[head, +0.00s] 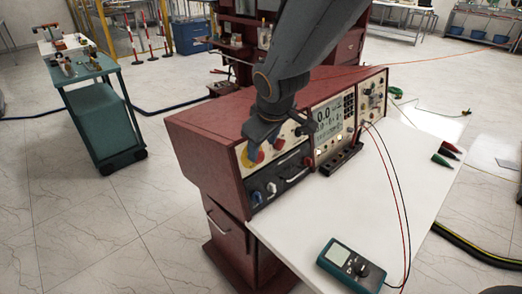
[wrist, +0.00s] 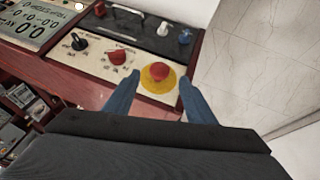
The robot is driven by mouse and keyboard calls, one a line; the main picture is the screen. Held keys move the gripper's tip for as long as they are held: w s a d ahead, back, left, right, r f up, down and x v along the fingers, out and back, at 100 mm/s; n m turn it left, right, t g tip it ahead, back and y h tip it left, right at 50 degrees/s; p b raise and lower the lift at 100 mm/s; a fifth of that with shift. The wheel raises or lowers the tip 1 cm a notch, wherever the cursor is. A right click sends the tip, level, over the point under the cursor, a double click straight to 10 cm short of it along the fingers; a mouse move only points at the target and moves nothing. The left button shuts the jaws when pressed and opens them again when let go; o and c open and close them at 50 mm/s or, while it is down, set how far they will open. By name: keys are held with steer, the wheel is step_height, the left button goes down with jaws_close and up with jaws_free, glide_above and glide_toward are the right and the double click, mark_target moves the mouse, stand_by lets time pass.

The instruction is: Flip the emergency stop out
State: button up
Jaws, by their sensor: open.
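The emergency stop is a red mushroom button (wrist: 159,71) on a round yellow plate at the end of a cream panel. In the wrist view it lies just beyond and between the two blue fingers of my gripper (wrist: 160,95). The fingers are open, one on each side of the yellow plate, and hold nothing. In the head view my gripper (head: 258,147) is in front of the panel and covers part of it. A bit of yellow and red from the emergency stop (head: 254,156) shows there. Whether the fingers touch the panel cannot be told.
A red knob (wrist: 117,58) and a black switch (wrist: 79,42) sit beside the emergency stop. The red console (head: 205,120) carries a display (head: 326,113). A white table (head: 400,175) holds a multimeter (head: 350,265) with cables. A green cart (head: 100,115) stands at the left.

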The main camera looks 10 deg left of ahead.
steer(key=shift+v, duration=0.9)
steer(key=s+d+f+m+g, duration=0.1)
steer(key=s+d+f+m, duration=0.1)
steer(key=d, duration=0.6)
steer(key=s+d+f+m+g+h, duration=0.1)
steer(key=s+d+f+m, duration=0.1)
steer(key=s+d+m, duration=0.3)
steer(key=s+d+f+m+g, duration=0.1)
steer(key=s+d+m, duration=0.3)
steer(key=d, duration=0.7)
steer(key=shift+s+d+f+g+h, duration=0.15)
steer(key=shift+s+f+g+h, duration=0.35)
steer(key=shift+s, duration=0.45)
steer(key=shift+f, duration=0.1)
